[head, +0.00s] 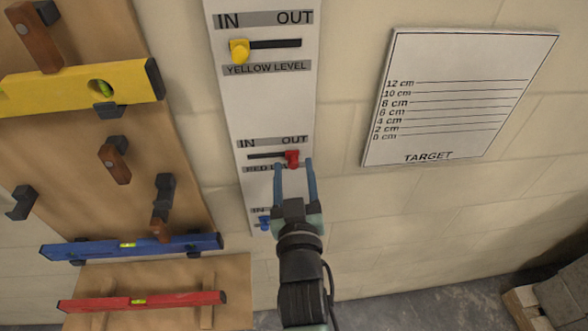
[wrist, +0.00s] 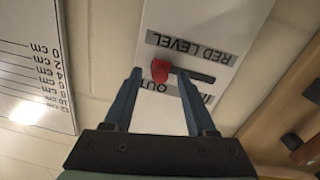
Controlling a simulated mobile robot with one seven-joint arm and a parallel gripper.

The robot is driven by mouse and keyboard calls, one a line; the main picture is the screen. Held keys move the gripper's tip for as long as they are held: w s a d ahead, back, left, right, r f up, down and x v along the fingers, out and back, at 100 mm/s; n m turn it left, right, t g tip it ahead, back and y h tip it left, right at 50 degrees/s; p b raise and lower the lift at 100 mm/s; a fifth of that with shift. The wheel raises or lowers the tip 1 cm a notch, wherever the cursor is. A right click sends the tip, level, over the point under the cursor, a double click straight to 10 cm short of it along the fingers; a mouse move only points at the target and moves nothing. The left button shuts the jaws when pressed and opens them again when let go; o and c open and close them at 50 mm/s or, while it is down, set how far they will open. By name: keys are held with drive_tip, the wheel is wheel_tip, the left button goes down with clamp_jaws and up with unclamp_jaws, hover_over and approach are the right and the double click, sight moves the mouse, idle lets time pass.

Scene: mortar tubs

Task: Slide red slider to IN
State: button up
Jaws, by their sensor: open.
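The red slider (head: 291,158) is a small red knob at the right, OUT end of its dark horizontal slot on the white wall panel (head: 268,100). The slot runs left to the IN label (head: 247,143). My gripper (head: 294,161) is open, with one blue finger on each side of the knob. In the upside-down wrist view, the red slider (wrist: 160,70) shows between the tips of my gripper (wrist: 159,74), with a gap on both sides. I cannot tell how far the tips are from the panel. The RED LEVEL label is partly hidden by a finger in the head view.
The yellow slider (head: 239,50) is above at its IN end. The blue slider (head: 264,223) is below, partly hidden by my gripper. A wooden board (head: 140,150) with spirit levels and hooks stands left. A target chart (head: 460,95) hangs right, with bare wall between.

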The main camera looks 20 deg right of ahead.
clamp_jaws()
idle(1.4)
